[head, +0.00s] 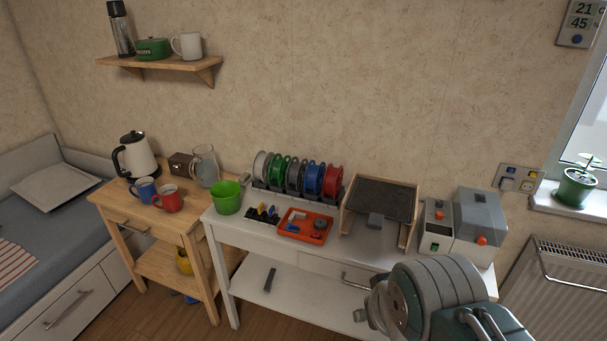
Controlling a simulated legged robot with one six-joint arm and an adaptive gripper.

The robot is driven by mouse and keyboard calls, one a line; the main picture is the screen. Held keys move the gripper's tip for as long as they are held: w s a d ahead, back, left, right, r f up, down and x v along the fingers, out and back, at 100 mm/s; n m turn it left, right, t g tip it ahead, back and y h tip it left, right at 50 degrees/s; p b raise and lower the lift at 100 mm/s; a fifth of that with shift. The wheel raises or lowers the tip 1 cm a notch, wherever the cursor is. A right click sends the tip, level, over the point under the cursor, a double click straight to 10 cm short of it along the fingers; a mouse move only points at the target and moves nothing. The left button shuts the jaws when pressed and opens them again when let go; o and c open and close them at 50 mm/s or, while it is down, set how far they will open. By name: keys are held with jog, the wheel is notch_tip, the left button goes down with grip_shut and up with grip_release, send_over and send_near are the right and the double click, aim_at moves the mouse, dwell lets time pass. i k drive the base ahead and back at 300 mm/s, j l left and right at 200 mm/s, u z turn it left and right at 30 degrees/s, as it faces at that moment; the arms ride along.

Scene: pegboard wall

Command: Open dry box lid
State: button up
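The dry box (475,237) appears to be the pale box with a grey lid (480,211) at the right end of the white table. The lid looks closed, and an orange knob (482,240) shows on its front. My arm fills the lower right of the head view, in front of the table. Small grey parts at its left end seem to be my gripper (368,309). Its fingers are not clear, so I cannot tell open from shut. It is in front of and left of the box, apart from it.
A white unit (436,228) with a green button stands left of the box. Further left are a dark-topped tilted stand (380,199), an orange tray (305,226), coloured spools (296,174) and a green bucket (228,198). A radiator (562,280) and a windowsill plant (577,185) are at right.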

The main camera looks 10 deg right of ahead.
aim_at(481, 242)
jog(key=z, duration=1.35)
